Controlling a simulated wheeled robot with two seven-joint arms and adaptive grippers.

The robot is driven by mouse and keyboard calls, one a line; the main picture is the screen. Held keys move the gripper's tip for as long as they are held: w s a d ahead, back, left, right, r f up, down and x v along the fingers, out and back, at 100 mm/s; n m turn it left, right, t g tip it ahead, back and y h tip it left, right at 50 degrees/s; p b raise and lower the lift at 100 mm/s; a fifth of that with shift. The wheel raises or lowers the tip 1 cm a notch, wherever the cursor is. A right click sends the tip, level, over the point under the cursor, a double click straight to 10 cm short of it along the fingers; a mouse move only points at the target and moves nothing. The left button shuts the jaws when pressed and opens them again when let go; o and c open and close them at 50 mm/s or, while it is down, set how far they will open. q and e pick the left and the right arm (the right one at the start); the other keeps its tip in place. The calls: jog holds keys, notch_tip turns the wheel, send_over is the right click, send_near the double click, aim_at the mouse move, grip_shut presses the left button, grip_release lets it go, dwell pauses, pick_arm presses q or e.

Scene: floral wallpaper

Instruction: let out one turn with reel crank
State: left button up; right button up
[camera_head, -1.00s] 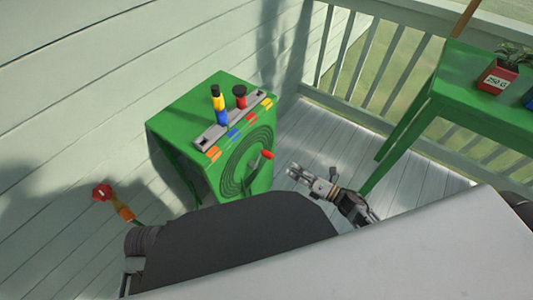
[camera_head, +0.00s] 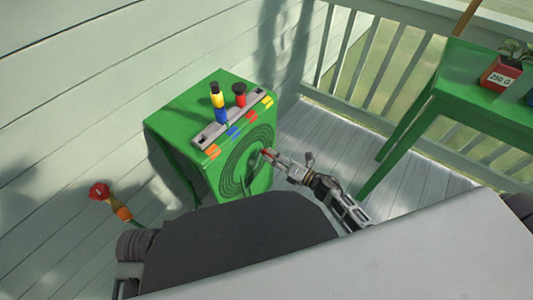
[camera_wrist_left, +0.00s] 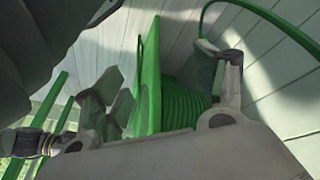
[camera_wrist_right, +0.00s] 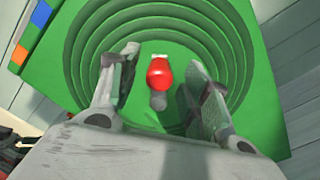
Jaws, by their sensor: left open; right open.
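The green hose reel box (camera_head: 170,122) stands on the deck, with concentric rings on its front side. The crank's red handle (camera_wrist_right: 159,74) stands out from the ringed face. My right gripper (camera_head: 275,157) is at the crank in the head view. In the right wrist view the right gripper (camera_wrist_right: 162,58) is open, with one finger on each side of the red handle and gaps between. My left gripper (camera_wrist_left: 160,90) is open in its wrist view, near the wound green hose (camera_wrist_left: 185,103) and a green plate (camera_wrist_left: 150,80). The head view does not show it.
Two knobs, yellow-blue (camera_head: 218,100) and red (camera_head: 240,94), stand on a grey strip on the box. A red-orange hose nozzle (camera_head: 112,200) is at the left. A green table (camera_head: 455,85) with a red pot (camera_head: 500,75) stands at the right, before a railing (camera_head: 385,60).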

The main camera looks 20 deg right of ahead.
aim_at(266, 153)
jog(key=shift+x, duration=1.25)
pick_arm(q)
jog(key=shift+x, duration=0.95)
pick_arm(e)
jog(key=shift+w+a, duration=0.35)
jog(key=shift+w, duration=0.05)
pick_arm(q)
jog(key=shift+r, duration=0.1)
pick_arm(e)
jog(key=shift+c, duration=0.3)
grip_shut()
